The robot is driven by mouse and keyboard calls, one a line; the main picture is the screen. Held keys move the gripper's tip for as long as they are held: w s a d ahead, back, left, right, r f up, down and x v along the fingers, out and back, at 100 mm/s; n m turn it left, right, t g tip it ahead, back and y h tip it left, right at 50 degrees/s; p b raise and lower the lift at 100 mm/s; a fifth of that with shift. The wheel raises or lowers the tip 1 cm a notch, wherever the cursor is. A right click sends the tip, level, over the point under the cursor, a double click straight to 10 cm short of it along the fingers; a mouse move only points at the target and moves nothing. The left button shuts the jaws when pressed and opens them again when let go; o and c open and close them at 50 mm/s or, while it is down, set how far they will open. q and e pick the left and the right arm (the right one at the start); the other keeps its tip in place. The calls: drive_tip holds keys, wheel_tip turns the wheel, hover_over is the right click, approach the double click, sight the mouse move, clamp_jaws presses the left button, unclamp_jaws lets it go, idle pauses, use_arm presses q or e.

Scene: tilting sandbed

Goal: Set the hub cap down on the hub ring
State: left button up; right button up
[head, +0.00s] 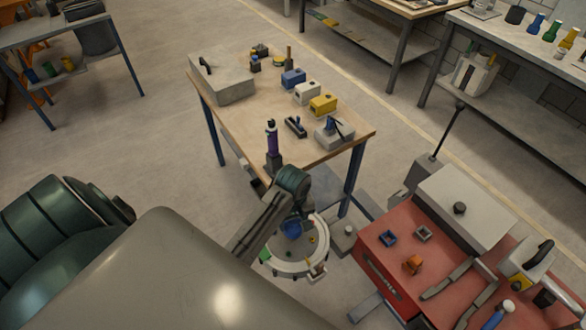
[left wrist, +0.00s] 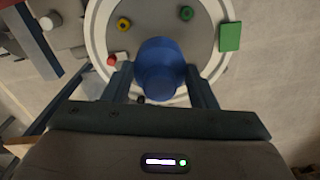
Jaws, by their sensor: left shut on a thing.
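A blue round piece, which I take as the hub cap (left wrist: 160,66), sits between the two fingers of my left gripper (left wrist: 158,84). The gripper is shut on it. In the head view the blue cap (head: 291,229) shows under my left gripper (head: 297,217), over the round sandbed (head: 293,267) with its pale rim. In the left wrist view the cap covers the middle of the grey bed (left wrist: 128,52). I cannot make out the hub ring; that area is hidden behind the cap. Whether the cap touches anything below cannot be told. My right gripper is out of view.
On the bed lie a yellow ring (left wrist: 124,24), a green ring (left wrist: 187,13) and a red piece (left wrist: 112,60). A green square (left wrist: 230,37) sits at its rim. A wooden table (head: 255,125) stands beyond, and a red-topped bench (head: 385,262) stands to the right.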

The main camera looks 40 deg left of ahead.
use_arm(q)
drive_tip(key=shift+f, duration=0.25)
drive_tip(key=shift+f+b, duration=0.35)
drive_tip(key=shift+f, duration=0.7)
drive_tip(key=shift+f, duration=0.2)
drive_tip(key=shift+f, duration=0.7)
drive_tip(key=shift+f, duration=0.1)
drive_tip(key=o, duration=1.6)
drive_tip(key=shift+c, duration=0.2)
